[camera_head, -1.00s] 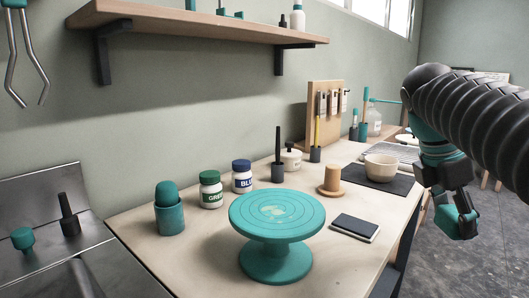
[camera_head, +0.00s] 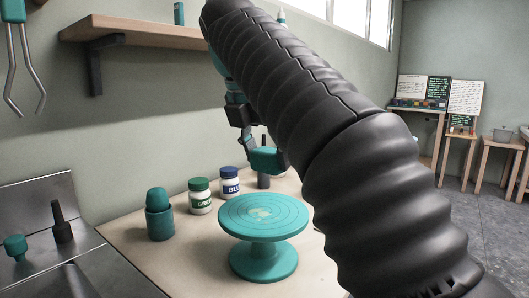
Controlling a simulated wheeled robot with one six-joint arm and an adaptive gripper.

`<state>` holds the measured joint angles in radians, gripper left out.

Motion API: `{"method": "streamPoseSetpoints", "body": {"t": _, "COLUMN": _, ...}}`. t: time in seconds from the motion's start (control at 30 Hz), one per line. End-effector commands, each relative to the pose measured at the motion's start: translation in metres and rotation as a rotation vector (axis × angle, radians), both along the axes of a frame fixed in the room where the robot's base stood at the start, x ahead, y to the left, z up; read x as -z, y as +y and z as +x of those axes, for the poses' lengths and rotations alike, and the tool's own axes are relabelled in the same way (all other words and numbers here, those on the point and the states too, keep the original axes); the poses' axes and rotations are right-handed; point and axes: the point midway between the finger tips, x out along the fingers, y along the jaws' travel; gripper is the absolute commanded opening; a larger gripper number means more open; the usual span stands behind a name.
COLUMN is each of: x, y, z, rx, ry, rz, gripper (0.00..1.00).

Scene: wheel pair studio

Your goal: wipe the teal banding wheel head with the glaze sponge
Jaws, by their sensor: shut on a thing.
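The teal banding wheel (camera_head: 264,262) stands upright on the bench. Its round head (camera_head: 248,212) faces up, with a pale smeared patch near the middle. My gripper (camera_head: 268,162) is above and just behind the head, apart from it, with teal and black parts showing. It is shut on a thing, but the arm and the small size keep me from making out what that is. I cannot pick out the glaze sponge for certain. A teal round-topped piece (camera_head: 157,198) sits in a teal cup (camera_head: 160,224) left of the wheel.
A green-labelled jar (camera_head: 200,197) and a blue-labelled jar (camera_head: 230,182) stand behind the wheel. A wooden shelf (camera_head: 130,28) hangs above. My arm hides the bench's right side. Bare bench (camera_head: 190,262) lies left of the wheel.

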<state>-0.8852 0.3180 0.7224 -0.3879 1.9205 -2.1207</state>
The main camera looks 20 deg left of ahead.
Motion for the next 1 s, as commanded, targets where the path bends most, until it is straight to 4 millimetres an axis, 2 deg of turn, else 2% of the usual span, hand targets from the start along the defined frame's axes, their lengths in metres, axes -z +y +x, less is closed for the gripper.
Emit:
{"method": "streamPoseSetpoints", "body": {"t": 0.1, "x": -0.003, "y": 0.006, "z": -0.004, "rx": -0.023, "ry": 0.0, "rz": 0.0, "gripper": 0.24}}
{"method": "streamPoseSetpoints", "body": {"t": 0.47, "x": -0.001, "y": 0.005, "z": -0.005, "rx": -0.022, "ry": 0.0, "rz": -0.001, "gripper": 0.24}}
{"method": "streamPoseSetpoints", "body": {"t": 0.67, "x": 0.016, "y": 0.005, "z": -0.004, "rx": -0.022, "ry": 0.0, "rz": -0.001, "gripper": 0.24}}
{"method": "streamPoseSetpoints", "body": {"t": 1.0, "x": 0.057, "y": 0.005, "z": -0.004, "rx": -0.022, "ry": 0.0, "rz": 0.0, "gripper": 0.24}}
